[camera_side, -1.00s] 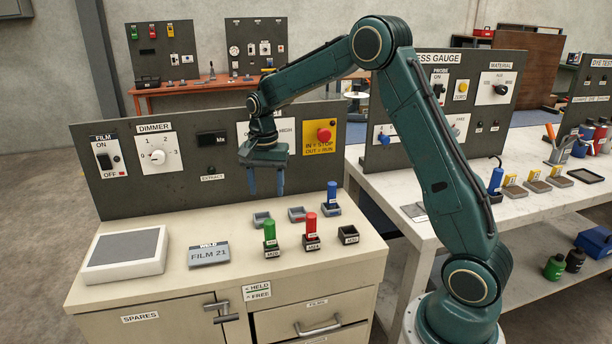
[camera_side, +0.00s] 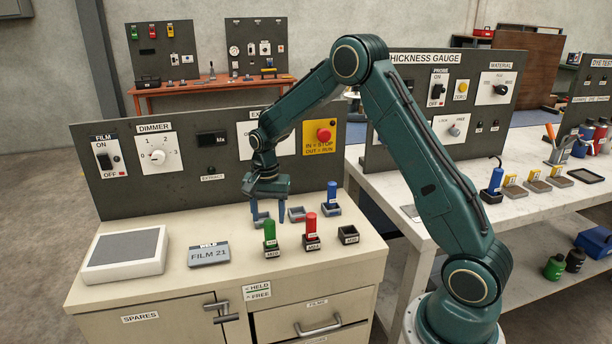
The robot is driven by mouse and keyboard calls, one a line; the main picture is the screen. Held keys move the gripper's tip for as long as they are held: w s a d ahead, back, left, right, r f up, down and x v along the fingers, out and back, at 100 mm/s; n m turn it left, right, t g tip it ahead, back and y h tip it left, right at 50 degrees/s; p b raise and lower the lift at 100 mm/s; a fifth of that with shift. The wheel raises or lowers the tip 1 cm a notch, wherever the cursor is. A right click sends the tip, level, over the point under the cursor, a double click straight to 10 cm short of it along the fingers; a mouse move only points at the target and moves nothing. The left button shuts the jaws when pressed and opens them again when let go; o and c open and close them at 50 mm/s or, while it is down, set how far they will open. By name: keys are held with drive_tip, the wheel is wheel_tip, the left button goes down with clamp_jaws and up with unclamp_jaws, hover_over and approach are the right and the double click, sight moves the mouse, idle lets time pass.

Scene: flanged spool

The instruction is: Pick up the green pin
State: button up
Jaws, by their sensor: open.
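The green pin (camera_side: 269,231) stands upright in a small dark labelled holder (camera_side: 271,252) near the front of the cream cabinet top. My gripper (camera_side: 270,219) points down with its blue fingers apart and empty. In the picture its fingertips overlap the area just above and behind the green pin's top. I cannot tell the exact depth between them, but no contact is clear.
A red pin (camera_side: 311,224) stands in its holder right of the green one. A blue pin (camera_side: 332,192) stands behind it. Empty holders (camera_side: 348,235) are nearby. A FILM 21 block (camera_side: 209,254) and a grey pad (camera_side: 124,248) lie left. The control panel (camera_side: 105,192) rises behind.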

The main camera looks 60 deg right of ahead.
sight(269, 221)
drive_tip(key=shift+f, duration=2.4)
drive_tip(key=shift+c, duration=0.2)
drive_tip(key=shift+r, duration=0.1)
clamp_jaws()
